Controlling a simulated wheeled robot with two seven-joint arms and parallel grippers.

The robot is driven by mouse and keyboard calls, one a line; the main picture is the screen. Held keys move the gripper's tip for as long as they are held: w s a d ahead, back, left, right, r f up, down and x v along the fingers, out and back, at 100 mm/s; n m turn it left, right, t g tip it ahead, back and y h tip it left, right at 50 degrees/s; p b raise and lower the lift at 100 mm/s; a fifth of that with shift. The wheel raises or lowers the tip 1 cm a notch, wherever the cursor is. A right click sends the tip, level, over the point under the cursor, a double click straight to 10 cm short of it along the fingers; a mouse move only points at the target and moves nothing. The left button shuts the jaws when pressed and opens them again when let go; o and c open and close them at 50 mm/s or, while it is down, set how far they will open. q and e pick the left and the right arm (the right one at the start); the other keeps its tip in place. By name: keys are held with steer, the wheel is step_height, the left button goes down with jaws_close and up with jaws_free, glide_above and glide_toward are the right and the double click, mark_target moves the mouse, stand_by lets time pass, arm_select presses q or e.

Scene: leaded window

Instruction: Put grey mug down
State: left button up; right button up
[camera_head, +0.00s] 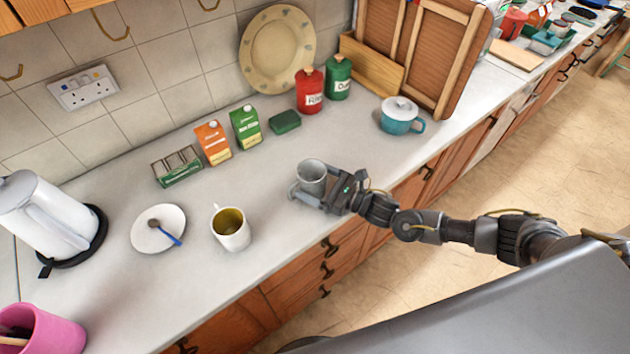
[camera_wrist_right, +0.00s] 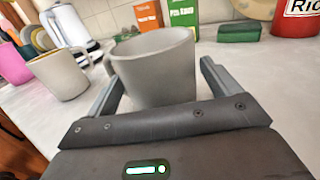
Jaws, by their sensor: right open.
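The grey mug (camera_head: 312,176) stands upright on the pale counter near its front edge. In the right wrist view the grey mug (camera_wrist_right: 156,68) is between the two fingers, with its handle towards the left. My right gripper (camera_head: 306,190) is open around the mug, its fingers on either side. In the right wrist view the right gripper (camera_wrist_right: 158,88) shows a gap between its right finger and the mug; contact on the left side is unclear. The lower part of the mug is partly hidden by the gripper in the head view. My left gripper is not in view.
A white mug (camera_head: 231,229) and a saucer with a spoon (camera_head: 146,240) stand to the left, near a kettle (camera_head: 42,215). Cartons (camera_head: 213,142), a green block (camera_head: 285,122) and canisters (camera_head: 309,91) line the back. A teal pot (camera_head: 400,122) stands right. Bare counter surrounds the grey mug.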

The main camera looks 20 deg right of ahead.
steer(key=b+v, duration=0.3)
steer(key=v, duration=0.8)
steer(key=shift+f+b, duration=0.1)
steer(key=shift+b, duration=0.25)
steer(key=shift+s+d, duration=0.35)
steer(key=shift+s, duration=0.05)
